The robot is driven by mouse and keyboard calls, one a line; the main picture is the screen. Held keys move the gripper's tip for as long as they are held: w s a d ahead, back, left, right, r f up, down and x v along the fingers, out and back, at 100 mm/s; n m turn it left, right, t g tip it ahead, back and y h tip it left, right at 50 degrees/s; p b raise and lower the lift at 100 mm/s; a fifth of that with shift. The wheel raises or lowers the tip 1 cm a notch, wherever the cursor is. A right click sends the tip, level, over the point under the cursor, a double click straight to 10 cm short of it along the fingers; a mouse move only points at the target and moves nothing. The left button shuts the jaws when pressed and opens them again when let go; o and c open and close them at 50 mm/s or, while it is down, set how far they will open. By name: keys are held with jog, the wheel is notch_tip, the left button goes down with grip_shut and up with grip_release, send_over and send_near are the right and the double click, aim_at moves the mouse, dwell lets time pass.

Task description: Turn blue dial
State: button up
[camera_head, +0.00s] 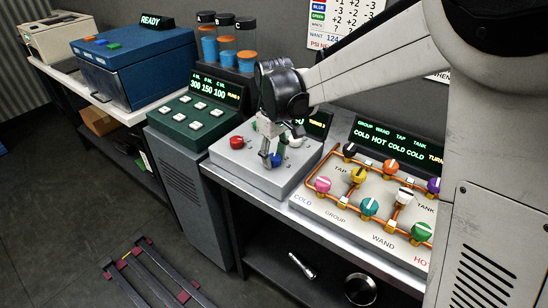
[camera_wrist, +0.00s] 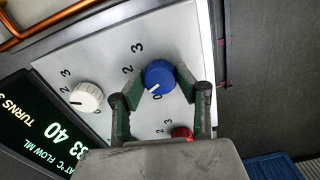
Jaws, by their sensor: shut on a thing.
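The blue dial (camera_wrist: 159,77) sits on a light grey panel (camera_wrist: 110,50) marked with numbers, and its white pointer line faces down-left near the 0. My gripper (camera_wrist: 161,92) has its two green-padded fingers on either side of the dial, closed against it. In the head view the blue dial (camera_head: 275,160) shows only partly, behind the fingers of my gripper (camera_head: 269,150). A white dial (camera_wrist: 87,97) and a red dial (camera_wrist: 182,133) are on the same panel. The red dial is partly hidden by my gripper in the wrist view.
A dark display (camera_wrist: 35,125) stands beside the panel. To the right in the head view is a board of coloured knobs joined by copper pipes (camera_head: 345,215). To the left are a green button console (camera_head: 195,115) and a blue box (camera_head: 135,60).

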aim_at(275, 157)
jog(key=shift+m, duration=0.4)
jog(key=o, duration=1.1)
jog(key=shift+o, duration=0.2)
jog(key=shift+r, duration=0.1)
notch_tip(275, 157, up, 12)
jog(key=shift+d, duration=0.1)
